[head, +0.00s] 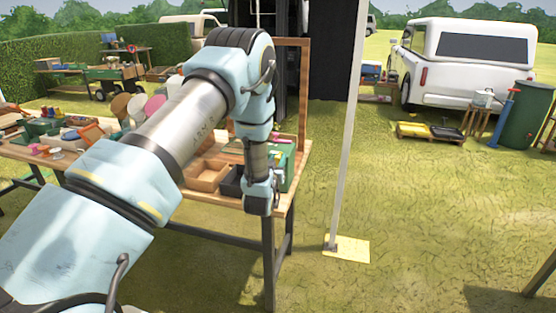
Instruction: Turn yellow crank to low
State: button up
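I cannot make out a yellow crank in the head view. A green box-like object (289,170) stands at the right end of the wooden table, partly hidden behind my arm. A small red part shows at its top, but its details are too small to tell. My arm reaches up from the lower left, bends, and comes down in front of this table end. Its wrist hangs in front of the green object; no gripper fingers show, and contact cannot be judged.
The wooden table (285,199) carries an open wooden box (206,175), a black bin (232,183) and several goods to the left. A pale pole (348,125) stands right of it on a yellow base plate (346,249). Open grass lies right, before a white vehicle (465,68) and green barrel (527,115).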

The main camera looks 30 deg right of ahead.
grip_shut()
jog(key=shift+s, duration=0.1)
dwell(0.8)
